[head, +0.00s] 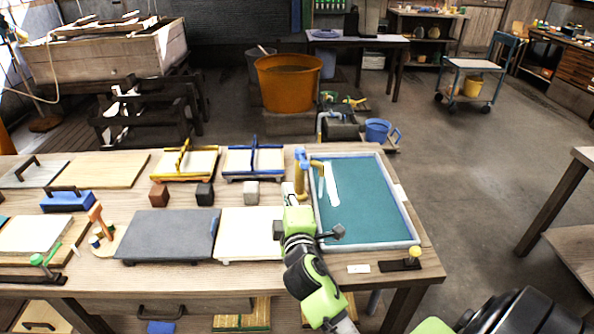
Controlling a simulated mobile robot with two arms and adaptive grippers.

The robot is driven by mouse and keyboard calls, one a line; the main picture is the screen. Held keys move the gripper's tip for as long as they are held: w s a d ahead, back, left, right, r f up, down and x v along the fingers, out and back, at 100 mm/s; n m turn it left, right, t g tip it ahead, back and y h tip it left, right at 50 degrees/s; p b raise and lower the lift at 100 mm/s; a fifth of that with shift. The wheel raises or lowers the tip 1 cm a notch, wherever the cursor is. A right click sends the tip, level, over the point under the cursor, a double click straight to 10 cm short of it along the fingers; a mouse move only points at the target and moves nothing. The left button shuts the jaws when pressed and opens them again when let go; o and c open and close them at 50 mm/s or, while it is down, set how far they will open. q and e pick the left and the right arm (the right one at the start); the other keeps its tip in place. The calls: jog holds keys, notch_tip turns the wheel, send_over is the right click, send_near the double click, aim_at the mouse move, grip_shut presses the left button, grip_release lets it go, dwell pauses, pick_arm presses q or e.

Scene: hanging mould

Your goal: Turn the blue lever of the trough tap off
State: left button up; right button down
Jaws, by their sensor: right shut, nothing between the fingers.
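The trough (418,236) is a pale-rimmed basin with teal water at the right end of the workbench. The brass tap (300,180) stands at its left rim, with a short spout toward the basin. The blue lever (300,155) sits on top of the tap. A white streak below the spout looks like running water, but I cannot be sure. My right gripper (289,190) is shut and empty, just left of the tap body and below the lever. I cannot tell whether it touches the tap. My left gripper is not in view.
Left of the arm are a cream board (250,222), a grey slab (168,236), small blocks, and yellow and blue framed moulds (252,160). A yellow-knobbed holder (402,265) is at the bench's front right.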

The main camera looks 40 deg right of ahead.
aim_at(302, 159)
jog(key=w+d+f+p, duration=0.1)
jog(key=w+d+p, duration=0.1)
jog(key=w+d, duration=0.5)
jog(key=shift+w+d+f, duration=0.2)
jog(key=shift+w+d, duration=0.1)
jog(key=shift+d, duration=0.2)
jog(key=shift+p, duration=0.3)
